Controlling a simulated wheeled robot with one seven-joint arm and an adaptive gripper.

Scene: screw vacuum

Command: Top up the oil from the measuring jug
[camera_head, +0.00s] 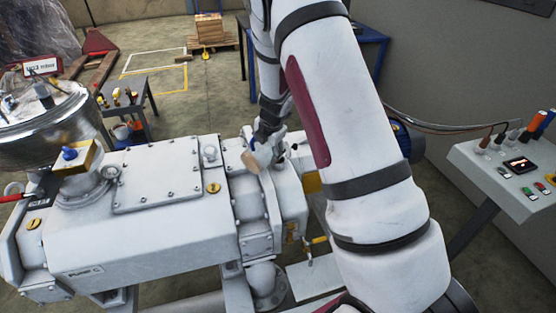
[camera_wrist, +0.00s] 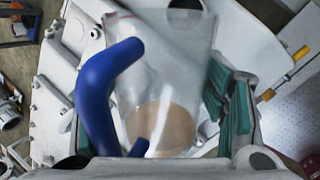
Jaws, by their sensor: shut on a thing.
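The clear measuring jug (camera_wrist: 178,60) with a blue handle (camera_wrist: 98,90) fills the middle of the wrist view. Tan oil (camera_wrist: 160,130) shows in its lower part. My gripper (camera_wrist: 168,105) is shut on the jug, with a green pad at its right side; the left finger is mostly hidden by the handle. In the head view my gripper (camera_head: 268,145) is above the right part of the white pump (camera_head: 150,240), and a small tan part of the jug (camera_head: 251,161) shows there. I cannot tell whether oil is flowing or where the oil opening is.
A brass plug (camera_head: 213,188) sits on the pump's front. A steel vessel (camera_head: 45,125) and a blue-knobbed fitting (camera_head: 70,155) stand at left. A control panel (camera_head: 515,165) is at right. A small tool table (camera_head: 125,95) stands behind. My arm covers much of the right side.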

